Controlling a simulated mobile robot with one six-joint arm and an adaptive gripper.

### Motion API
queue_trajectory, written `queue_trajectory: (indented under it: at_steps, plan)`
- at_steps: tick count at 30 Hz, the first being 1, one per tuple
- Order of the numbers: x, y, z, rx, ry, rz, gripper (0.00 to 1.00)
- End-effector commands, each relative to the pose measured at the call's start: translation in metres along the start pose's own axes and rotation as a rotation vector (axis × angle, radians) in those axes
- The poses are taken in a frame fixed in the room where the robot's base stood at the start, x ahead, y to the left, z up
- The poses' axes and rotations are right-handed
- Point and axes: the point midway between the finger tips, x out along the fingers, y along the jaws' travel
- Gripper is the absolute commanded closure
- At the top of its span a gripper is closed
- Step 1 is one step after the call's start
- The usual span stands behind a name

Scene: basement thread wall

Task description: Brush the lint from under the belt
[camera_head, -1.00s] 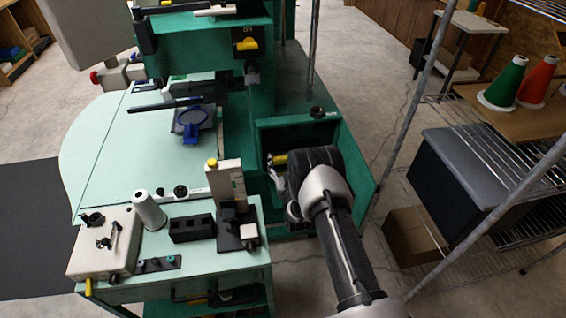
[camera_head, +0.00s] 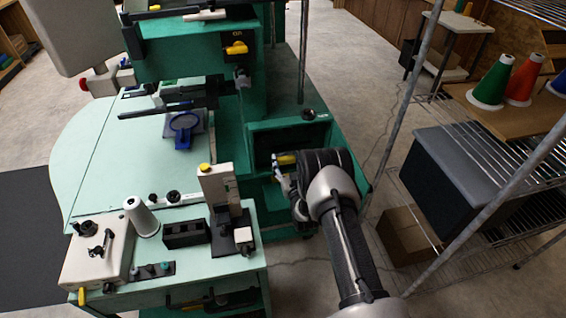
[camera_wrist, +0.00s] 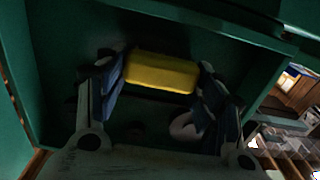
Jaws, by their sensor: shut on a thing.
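My gripper (camera_wrist: 160,88) is shut on a yellow block-like handle (camera_wrist: 163,72), with a blue-padded finger at each end of it. The handle also shows in the head view (camera_head: 286,159), just left of my dark wrist. My gripper (camera_head: 281,172) is at the front of an open green housing (camera_head: 322,133) on the machine's right side. In the wrist view the dark green interior (camera_wrist: 60,50) surrounds the handle. A pale curved piece (camera_wrist: 183,126) shows by the right finger; I cannot tell what it is. I cannot make out the belt, the lint or any bristles.
Left of my arm is a green bench (camera_head: 215,268) with a white cone (camera_head: 141,217), a black block (camera_head: 185,233) and an upright beige device (camera_head: 217,190). A wire shelf rack (camera_head: 480,145) with grey posts stands close on the right. Bare concrete floor lies between.

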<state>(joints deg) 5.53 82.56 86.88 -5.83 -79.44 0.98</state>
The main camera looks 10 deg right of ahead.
Motion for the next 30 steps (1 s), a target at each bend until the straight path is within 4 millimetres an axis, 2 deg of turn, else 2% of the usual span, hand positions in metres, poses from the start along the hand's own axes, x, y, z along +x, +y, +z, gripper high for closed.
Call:
queue_trajectory:
  at_steps: [6,14,24,30]
  plan:
    - [0.002,0.022,-0.001,0.000,0.003,0.005,0.57]
    - [0.003,0.032,-0.003,0.000,0.005,0.006,0.57]
    - [0.002,0.059,-0.003,-0.001,0.007,0.007,0.57]
    - [0.001,0.065,-0.003,-0.001,0.006,0.006,0.57]
